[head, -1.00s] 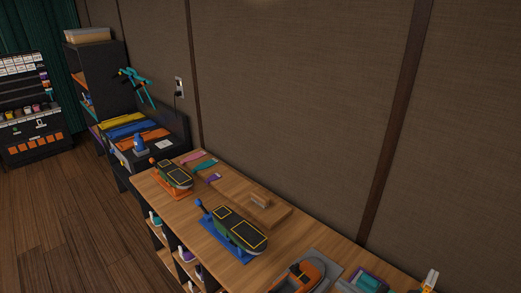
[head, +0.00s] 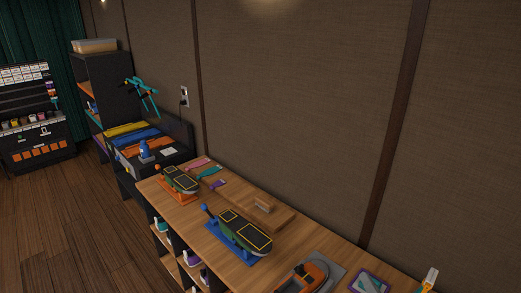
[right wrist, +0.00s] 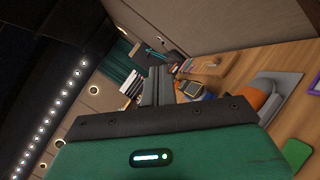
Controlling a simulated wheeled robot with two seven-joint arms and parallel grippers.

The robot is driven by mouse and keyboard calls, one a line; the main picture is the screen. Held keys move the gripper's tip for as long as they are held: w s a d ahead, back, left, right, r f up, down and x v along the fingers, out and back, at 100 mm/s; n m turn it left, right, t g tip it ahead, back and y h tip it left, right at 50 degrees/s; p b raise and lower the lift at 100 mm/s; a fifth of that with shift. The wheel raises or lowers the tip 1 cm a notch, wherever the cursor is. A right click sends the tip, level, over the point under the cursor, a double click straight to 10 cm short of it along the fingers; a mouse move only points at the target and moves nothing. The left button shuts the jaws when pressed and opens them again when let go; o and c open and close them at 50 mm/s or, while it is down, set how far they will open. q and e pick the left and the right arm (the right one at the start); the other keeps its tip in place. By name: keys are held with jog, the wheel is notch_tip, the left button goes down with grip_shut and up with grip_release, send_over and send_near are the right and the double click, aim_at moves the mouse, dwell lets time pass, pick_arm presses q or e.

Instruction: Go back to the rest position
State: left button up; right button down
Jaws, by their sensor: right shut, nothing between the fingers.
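My right gripper (right wrist: 157,73) shows in the right wrist view. Its two dark fingers lie side by side, shut with nothing between them. Its green body with a small lit panel fills the bottom of that view. The fingers are in front of the workbench area, and I see no contact with anything. I cannot make out the right gripper in the head view. My left gripper is in neither view.
A wooden bench (head: 188,213) runs along the wall. It carries a shoe-like item on an orange stand (head: 180,181), another on a blue stand (head: 238,235), an orange-and-grey item (head: 304,277) and a purple-edged tray (head: 369,281). Dark shelving (head: 101,78) stands behind. Wooden floor (head: 75,235) is clear.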

jog(key=s+d+f+m+g+h, duration=0.3)
jog(key=f+m+g+h, duration=0.15)
jog(key=m, duration=0.65)
jog(key=s+d+f+m+g+h, duration=0.25)
jog(key=s+f+m+h, duration=0.2)
jog(key=m, duration=0.55)
jog(key=s+a+f+m+g+y, duration=0.2)
jog(key=s+a+f+m+g, duration=0.15)
jog(key=s, duration=0.35)
jog(key=s+a+f+m+g+y, duration=0.1)
jog(key=s+a+f+m+g, duration=0.25)
jog(key=s+g, duration=0.2)
notch_tip(320, 180, down, 39)
jog(key=s+g+b, duration=0.1)
jog(key=b, duration=0.9)
jog(key=s+d+f+b, duration=0.1)
jog(key=s+f+b, duration=0.1)
jog(key=s+f, duration=0.4)
jog(key=s+d+f+b, duration=0.1)
jog(key=s+f+b, duration=0.2)
jog(key=s+f, duration=0.4)
jog(key=s+d+f+g+b, duration=0.1)
jog(key=s+f+b, duration=0.2)
jog(key=f, duration=1.3)
jog(key=s, duration=0.3)
jog(key=shift+s, duration=0.25)
